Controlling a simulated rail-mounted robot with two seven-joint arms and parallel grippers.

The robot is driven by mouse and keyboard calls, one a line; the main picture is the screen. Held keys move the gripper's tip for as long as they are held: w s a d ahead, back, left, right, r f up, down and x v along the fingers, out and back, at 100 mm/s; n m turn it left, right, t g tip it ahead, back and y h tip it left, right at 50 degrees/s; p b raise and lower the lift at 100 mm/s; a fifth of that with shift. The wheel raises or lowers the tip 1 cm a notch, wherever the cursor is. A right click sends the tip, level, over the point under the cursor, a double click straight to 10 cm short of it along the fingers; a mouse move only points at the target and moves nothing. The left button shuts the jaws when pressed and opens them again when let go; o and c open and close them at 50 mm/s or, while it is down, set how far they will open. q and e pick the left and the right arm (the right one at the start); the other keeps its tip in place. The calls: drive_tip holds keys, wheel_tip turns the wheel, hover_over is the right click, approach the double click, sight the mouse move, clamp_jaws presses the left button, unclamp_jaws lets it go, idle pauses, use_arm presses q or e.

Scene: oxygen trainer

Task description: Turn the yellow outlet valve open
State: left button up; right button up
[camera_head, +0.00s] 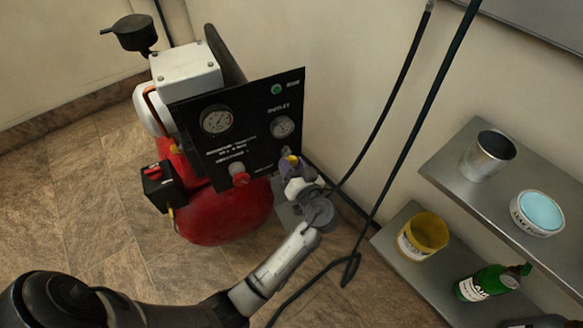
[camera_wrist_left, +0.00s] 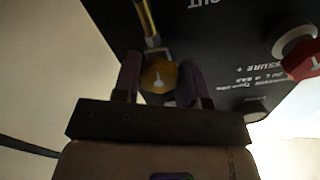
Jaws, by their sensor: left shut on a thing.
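The yellow outlet valve (camera_head: 292,158) sits low on the right side of the black gauge panel (camera_head: 250,95). In the left wrist view the yellow valve knob (camera_wrist_left: 159,76) lies between the two fingers, with a brass fitting above it. My left gripper (camera_head: 290,166) is at the valve and shut on it; the gripper (camera_wrist_left: 160,80) also shows in the left wrist view. In the head view the gripper hides part of the valve. My right gripper is not in view.
A red knob (camera_head: 240,179) is left of the valve, and a red tank (camera_head: 225,215) is below the panel. Black hoses (camera_head: 407,62) hang at the right. Metal shelves (camera_head: 455,168) hold a cup, a tub, a yellow pot and a green bottle.

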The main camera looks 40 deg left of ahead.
use_arm(q)
drive_tip(key=shift+n, duration=0.8)
drive_tip(key=o, duration=0.9)
drive_tip(key=shift+o, duration=0.2)
drive_tip(key=shift+d, duration=0.2)
